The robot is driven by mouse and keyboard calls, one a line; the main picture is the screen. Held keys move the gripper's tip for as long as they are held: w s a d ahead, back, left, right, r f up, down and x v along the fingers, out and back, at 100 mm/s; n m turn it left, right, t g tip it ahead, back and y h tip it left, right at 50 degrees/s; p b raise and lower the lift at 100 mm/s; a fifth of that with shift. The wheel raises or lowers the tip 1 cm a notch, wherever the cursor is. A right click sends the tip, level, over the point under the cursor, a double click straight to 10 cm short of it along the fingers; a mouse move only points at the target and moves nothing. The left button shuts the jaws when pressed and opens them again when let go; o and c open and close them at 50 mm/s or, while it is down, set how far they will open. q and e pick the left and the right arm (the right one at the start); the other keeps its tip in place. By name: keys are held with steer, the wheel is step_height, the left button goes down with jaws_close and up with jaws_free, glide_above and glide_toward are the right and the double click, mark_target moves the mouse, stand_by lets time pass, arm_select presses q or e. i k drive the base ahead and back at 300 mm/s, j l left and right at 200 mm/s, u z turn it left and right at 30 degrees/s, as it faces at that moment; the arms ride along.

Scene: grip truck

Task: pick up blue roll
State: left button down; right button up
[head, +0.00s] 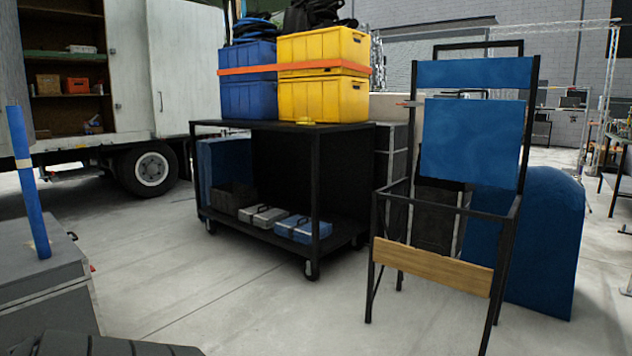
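A tall, thin blue roll (31,205) stands nearly upright at the left edge of the head view, leaning slightly. It has a pale tan band partway up, and its lower end rests on top of a grey case (45,275). Neither my left nor my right gripper shows in this view, so their distance from the roll cannot be told.
A black cart (318,190) carries blue bins (248,95) and yellow bins (322,97). A tall black-framed chair (433,265) with blue panels stands at the right. A white truck (172,60) is behind. Grey floor (200,285) is clear between case and cart.

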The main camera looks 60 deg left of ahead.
mark_target(22, 159)
steer(key=i+j, duration=0.2)
steer(key=j, duration=0.15)
steer(key=i+j, duration=0.2)
steer(key=j, duration=0.15)
steer(key=j+u, duration=0.1)
steer(key=u, duration=0.35)
steer(key=i+u, duration=0.15)
steer(key=u, duration=0.3)
steer(key=i+j+u, duration=0.1)
steer(key=u, duration=2.65)
steer(key=i+l+u, duration=0.1)
steer(key=i+l, duration=0.4)
steer(key=l, duration=0.2)
steer(key=i+l+u, duration=0.15)
steer(key=i+l, duration=0.3)
steer(key=l, duration=0.25)
steer(key=i+l+u, duration=0.15)
steer(key=l, duration=0.25)
steer(key=i+l+u, duration=0.1)
steer(key=i+l, duration=0.15)
steer(key=l, duration=0.15)
steer(key=i+l, duration=0.2)
steer(key=l, duration=0.2)
steer(key=i+l+u, duration=0.15)
steer(key=l, duration=0.25)
